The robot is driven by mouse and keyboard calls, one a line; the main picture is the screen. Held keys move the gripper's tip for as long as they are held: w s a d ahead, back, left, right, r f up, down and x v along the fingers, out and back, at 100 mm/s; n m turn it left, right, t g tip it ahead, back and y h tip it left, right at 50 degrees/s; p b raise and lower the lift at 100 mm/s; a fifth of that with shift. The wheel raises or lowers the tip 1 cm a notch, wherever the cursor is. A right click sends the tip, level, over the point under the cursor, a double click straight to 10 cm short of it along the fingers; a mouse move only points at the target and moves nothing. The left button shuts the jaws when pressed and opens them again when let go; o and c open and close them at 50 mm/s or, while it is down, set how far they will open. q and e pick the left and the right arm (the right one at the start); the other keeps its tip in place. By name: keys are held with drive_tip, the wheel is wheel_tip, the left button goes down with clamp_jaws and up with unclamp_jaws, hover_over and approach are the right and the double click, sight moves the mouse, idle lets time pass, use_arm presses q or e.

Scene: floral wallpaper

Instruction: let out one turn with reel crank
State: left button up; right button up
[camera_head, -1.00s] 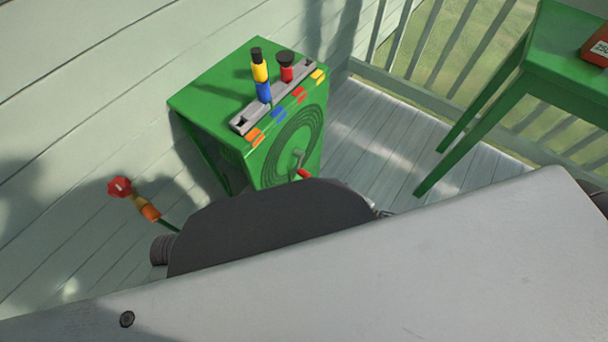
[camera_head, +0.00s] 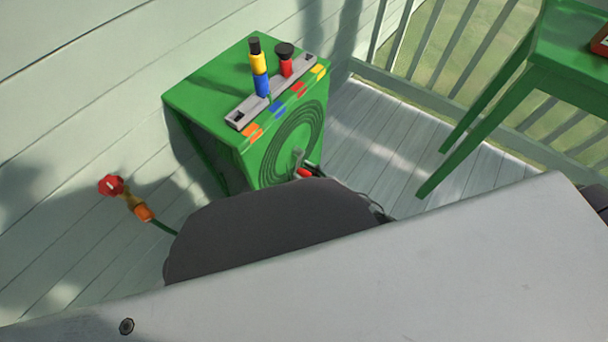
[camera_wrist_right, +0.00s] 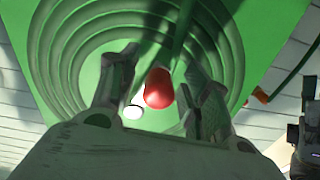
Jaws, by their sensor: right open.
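The green reel cabinet (camera_head: 215,92) stands on the deck, with concentric hose rings on its front face. The reel crank (camera_head: 298,158) is grey with a red handle (camera_head: 305,172) and sits low on those rings. My right gripper (camera_head: 318,170) shows only as dark fingertips beside the handle; my arm hides the rest. In the right wrist view my right gripper (camera_wrist_right: 161,70) is open, with the rounded red handle (camera_wrist_right: 158,88) between its fingers. I cannot tell whether either finger touches it. My left gripper is not in view.
On the cabinet top a grey rail (camera_head: 272,92) carries a black, yellow and blue stack (camera_head: 259,68) and a red, black-topped piece (camera_head: 285,60). A hose nozzle (camera_head: 125,195) is at the left. A green table (camera_head: 570,60) stands right, with bare deck between.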

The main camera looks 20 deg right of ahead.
drive_tip(key=shift+w+a, duration=0.15)
drive_tip(key=shift+c, duration=0.5)
clamp_jaws()
drive_tip(key=shift+w, duration=0.15)
